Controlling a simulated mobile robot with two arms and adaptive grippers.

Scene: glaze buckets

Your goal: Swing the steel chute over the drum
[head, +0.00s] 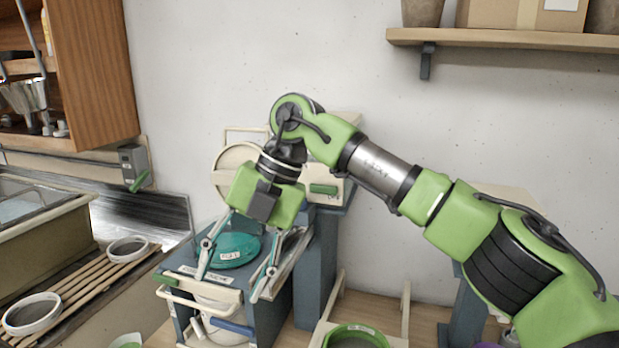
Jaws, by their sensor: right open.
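My right gripper (229,284) reaches down from the right over a blue-grey machine (265,320), its two fingers spread wide. A teal round lid or drum top (236,247) with a white label shows between and behind the fingers. A slanted grey metal piece (290,252), which looks like the steel chute, lies just right of it, partly hidden behind the right finger. I cannot tell whether the finger touches it. Which part is the drum is not clear; a cream round cover (232,170) stands behind. My left gripper is out of view.
A green-rimmed bucket (355,331) stands at the bottom, right of the machine. A slatted rack (88,288) with round sieves lies left, by a sink. A wall shelf (500,39) is upper right, a wooden cabinet (97,70) upper left.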

